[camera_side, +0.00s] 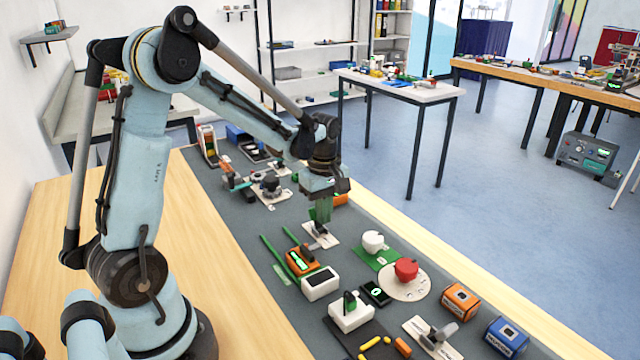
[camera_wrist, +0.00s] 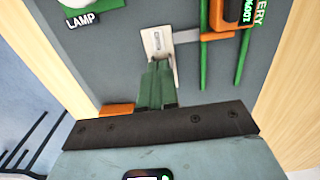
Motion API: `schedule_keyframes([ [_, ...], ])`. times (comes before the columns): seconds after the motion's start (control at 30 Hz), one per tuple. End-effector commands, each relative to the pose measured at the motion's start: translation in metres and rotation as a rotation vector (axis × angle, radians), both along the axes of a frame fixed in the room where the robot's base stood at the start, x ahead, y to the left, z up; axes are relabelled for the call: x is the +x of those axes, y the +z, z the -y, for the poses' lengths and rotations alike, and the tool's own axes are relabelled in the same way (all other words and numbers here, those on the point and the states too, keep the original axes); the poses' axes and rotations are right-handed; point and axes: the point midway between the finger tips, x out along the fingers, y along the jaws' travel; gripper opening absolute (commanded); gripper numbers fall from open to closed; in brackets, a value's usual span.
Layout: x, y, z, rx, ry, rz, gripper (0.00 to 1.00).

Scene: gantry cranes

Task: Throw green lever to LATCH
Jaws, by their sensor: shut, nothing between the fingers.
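My gripper (camera_side: 322,218) points down with its green fingers together and empty. In the wrist view the closed fingertips (camera_wrist: 156,64) are over or against the lower end of a pale slotted plate (camera_wrist: 152,42). This plate also shows under my gripper in the side view (camera_side: 328,240); contact cannot be told. A thin metal bar (camera_wrist: 187,36) runs right from the plate. An upright dark green handle (camera_side: 349,303) stands on a white box (camera_side: 351,317), nearer the camera and apart from my gripper. No LATCH marking is readable, and I cannot tell for certain which part is the green lever.
Green rods (camera_side: 279,258) and an orange battery unit (camera_side: 301,261) lie near the plate. A white knob on a green base (camera_side: 373,242) and a red knob (camera_side: 406,269) stand to the right. An orange block (camera_side: 341,199) is close behind my gripper. Several devices crowd the mat's front.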

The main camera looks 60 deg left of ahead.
Motion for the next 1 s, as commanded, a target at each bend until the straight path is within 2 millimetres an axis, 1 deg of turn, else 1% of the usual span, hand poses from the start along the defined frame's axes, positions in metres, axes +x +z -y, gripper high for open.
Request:
schedule_keyframes([
  [0.2, 0.0, 0.0, 0.009, 0.0, 0.0, 0.0, 0.0],
  [0.37, 0.0, 0.005, 0.009, 0.0, 0.0, 0.0, 0.0],
  [1.0, 0.0, 0.062, 0.009, 0.0, 0.0, 0.0, 0.0],
])
